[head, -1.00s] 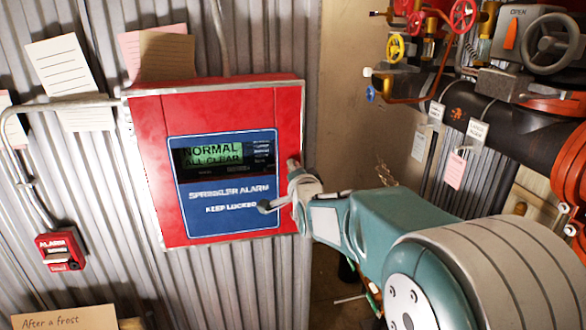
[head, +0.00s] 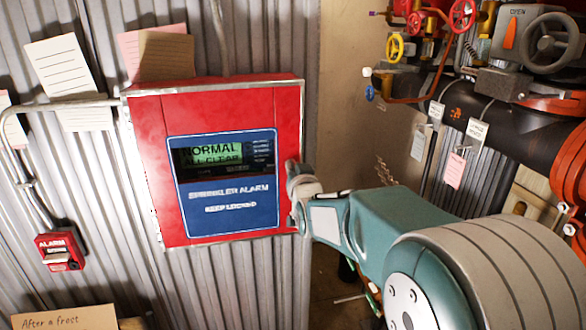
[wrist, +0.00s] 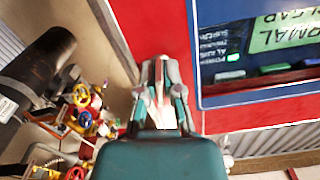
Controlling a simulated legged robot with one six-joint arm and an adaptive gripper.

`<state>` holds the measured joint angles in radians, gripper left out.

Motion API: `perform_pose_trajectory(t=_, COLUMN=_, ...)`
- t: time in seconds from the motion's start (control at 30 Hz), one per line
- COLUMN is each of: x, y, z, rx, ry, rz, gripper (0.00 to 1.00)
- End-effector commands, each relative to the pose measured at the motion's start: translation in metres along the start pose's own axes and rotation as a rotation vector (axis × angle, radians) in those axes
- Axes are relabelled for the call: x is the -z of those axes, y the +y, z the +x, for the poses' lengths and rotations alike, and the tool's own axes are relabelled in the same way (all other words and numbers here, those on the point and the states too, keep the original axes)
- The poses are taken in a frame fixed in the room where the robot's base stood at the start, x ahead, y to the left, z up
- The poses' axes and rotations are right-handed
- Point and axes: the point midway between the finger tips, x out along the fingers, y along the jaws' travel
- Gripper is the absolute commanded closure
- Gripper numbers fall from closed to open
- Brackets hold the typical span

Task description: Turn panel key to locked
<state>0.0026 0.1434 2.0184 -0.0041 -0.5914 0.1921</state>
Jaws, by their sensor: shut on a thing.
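The red sprinkler alarm panel (head: 148,170) hangs on the corrugated wall. Its blue face (head: 226,217) has a green display reading NORMAL, ALL CLEAR and the words KEEP LOCKED. My gripper (head: 294,172) is at the panel's right edge. In the wrist view, my gripper (wrist: 163,72) reaches to the red panel surface (wrist: 150,22) beside the blue face, with its fingers closed on the panel key. The key is almost wholly hidden by the fingers, so its angle cannot be read. The panel appears rotated in the wrist view.
A red alarm pull box (head: 60,251) and paper notes (head: 60,66) are on the wall at left. Black pipe (head: 500,125), red and yellow valve wheels and a grey handwheel (head: 550,42) crowd the right, behind my arm.

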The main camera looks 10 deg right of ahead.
Motion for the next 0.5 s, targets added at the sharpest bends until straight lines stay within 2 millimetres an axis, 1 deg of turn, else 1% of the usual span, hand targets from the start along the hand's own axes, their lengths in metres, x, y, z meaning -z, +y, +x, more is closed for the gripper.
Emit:
perform_pose_trajectory(t=0.03, x=-0.0044, y=0.0004, z=-0.0002, rx=-0.001, ry=-0.01, rz=-0.03, gripper=1.0)
perform_pose_trajectory(t=0.2, x=-0.0044, y=0.0004, z=-0.0002, rx=0.0, ry=-0.01, rz=-0.121, gripper=1.0)
perform_pose_trajectory(t=0.5, x=-0.0044, y=0.0002, z=-0.0002, rx=0.0, ry=-0.01, rz=-0.197, gripper=1.0)
